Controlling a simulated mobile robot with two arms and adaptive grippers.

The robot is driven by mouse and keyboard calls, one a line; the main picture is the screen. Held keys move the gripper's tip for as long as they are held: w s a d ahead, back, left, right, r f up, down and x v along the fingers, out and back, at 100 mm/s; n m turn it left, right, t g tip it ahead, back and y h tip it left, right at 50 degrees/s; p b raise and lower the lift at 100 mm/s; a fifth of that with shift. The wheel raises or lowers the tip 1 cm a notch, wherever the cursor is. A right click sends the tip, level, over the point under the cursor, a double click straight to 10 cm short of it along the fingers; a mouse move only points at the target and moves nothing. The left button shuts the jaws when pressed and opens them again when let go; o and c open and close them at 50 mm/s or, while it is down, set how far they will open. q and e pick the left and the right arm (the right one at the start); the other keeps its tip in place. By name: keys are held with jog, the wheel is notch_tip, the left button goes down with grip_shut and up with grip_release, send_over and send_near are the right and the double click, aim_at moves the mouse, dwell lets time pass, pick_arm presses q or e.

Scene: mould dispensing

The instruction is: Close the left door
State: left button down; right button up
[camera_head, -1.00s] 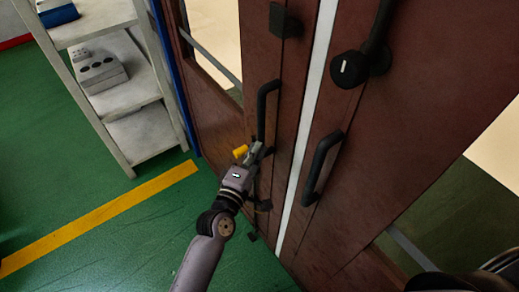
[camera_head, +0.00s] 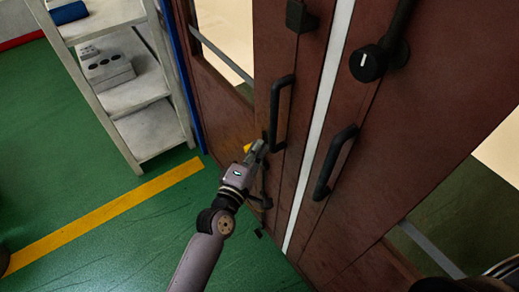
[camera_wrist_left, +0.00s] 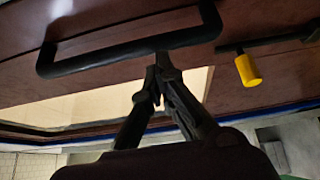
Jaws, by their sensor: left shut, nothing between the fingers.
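The left door (camera_head: 262,60) is a reddish-brown panel with a black vertical pull handle (camera_head: 273,115). A white strip (camera_head: 322,115) runs between it and the right door (camera_head: 420,130); I cannot tell whether this is a gap or a trim. My left gripper (camera_head: 258,147) is shut and empty, by the lower end of the left door's handle. In the left wrist view its closed fingertips (camera_wrist_left: 163,62) point at the black handle bar (camera_wrist_left: 120,46) and overlap it; contact is unclear. My right gripper is not in view.
The right door has its own black handle (camera_head: 333,162) and a round black fitting (camera_head: 369,64). A yellow-ended black lever (camera_wrist_left: 248,70) sits beside the handle. A grey shelf (camera_head: 140,97) stands at left. The green floor (camera_head: 75,165) with a yellow line (camera_head: 120,212) is open.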

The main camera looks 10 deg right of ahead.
pick_arm(q)
jog(key=s+d+p, duration=0.3)
jog(key=s+d, duration=0.2)
jog(key=s, duration=0.4)
jog(key=s+a+f+m+g+y+b, duration=0.1)
jog(key=s+a+f+m+g+y, duration=0.3)
jog(key=f, duration=0.7)
jog(key=s+a+f+m+h+b, duration=0.15)
jog(key=a+f, duration=0.35)
jog(key=f, duration=0.6)
jog(key=s+a+f+m+g+y, duration=0.25)
jog(key=a+f, duration=0.25)
jog(key=f, duration=0.7)
jog(key=s+a+f+m+g+y, duration=0.1)
jog(key=s+a+f+m+g, duration=0.1)
jog(key=s+a+f, duration=0.4)
jog(key=s+a+f+m+g+y+b, duration=0.1)
jog(key=s+a+f+g+y, duration=0.1)
jog(key=s+a+f, duration=0.4)
jog(key=s+a+f+m+g+y, duration=0.2)
jog(key=s+a+f, duration=0.5)
jog(key=s+a, duration=0.4)
jog(key=s+g, duration=0.1)
jog(key=s, duration=0.3)
jog(key=shift+s+a+m+b, duration=0.2)
jog(key=shift+s+m+b, duration=0.1)
jog(key=shift+s+b, duration=0.1)
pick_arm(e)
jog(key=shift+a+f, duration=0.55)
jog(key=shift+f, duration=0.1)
